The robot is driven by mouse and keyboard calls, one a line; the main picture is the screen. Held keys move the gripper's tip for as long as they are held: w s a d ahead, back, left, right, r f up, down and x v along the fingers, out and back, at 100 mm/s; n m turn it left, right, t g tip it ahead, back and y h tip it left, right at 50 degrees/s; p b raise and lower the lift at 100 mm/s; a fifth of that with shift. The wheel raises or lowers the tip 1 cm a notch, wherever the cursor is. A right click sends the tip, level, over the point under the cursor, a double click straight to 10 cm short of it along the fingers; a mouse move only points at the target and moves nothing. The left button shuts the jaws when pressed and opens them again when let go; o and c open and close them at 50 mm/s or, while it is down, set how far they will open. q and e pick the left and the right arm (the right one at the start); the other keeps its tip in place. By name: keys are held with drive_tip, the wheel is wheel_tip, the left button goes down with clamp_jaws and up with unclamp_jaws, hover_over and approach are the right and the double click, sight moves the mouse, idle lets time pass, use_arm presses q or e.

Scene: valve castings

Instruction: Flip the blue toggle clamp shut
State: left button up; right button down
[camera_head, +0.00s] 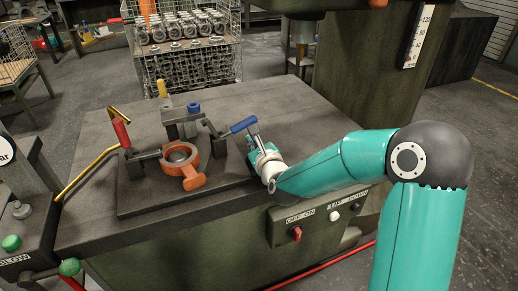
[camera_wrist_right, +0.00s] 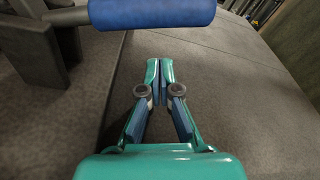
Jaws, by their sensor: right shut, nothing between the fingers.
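The blue toggle clamp's handle (camera_head: 243,125) sticks out to the right of the fixture plate (camera_head: 150,204), tilted slightly upward. Its dark metal body (camera_head: 215,138) stands right of the orange ring-shaped casting (camera_head: 192,145). In the right wrist view the blue handle (camera_wrist_right: 150,12) crosses the top, beyond and above the fingertips. My right gripper (camera_head: 256,148) is just below and beside the handle, apart from it as far as I can see. Its fingers (camera_wrist_right: 159,72) are shut together with nothing between them. My left gripper is not in view.
A red-handled clamp (camera_head: 121,133) stands left of the casting, near a bent yellow rod (camera_head: 88,172). Another clamp with a blue knob (camera_head: 193,107) stands behind the casting. A wire basket of metal parts (camera_head: 187,60) is beyond the table. The tabletop (camera_head: 290,110) right of the fixture is clear.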

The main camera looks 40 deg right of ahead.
drive_tip(key=shift+s+a+r+p, duration=0.15)
drive_tip(key=shift+a+r, duration=0.1)
drive_tip(key=shift+r, duration=0.35)
drive_tip(key=shift+s+a+r+p, duration=0.1)
drive_tip(key=shift+a+r, duration=0.1)
drive_tip(key=shift+r, duration=0.45)
drive_tip(key=shift+s+a+r+p, duration=0.15)
drive_tip(key=shift+a+r, duration=0.1)
drive_tip(key=shift+r, duration=0.35)
drive_tip(key=shift+w+a+r, duration=0.1)
drive_tip(key=shift+w+a, duration=0.1)
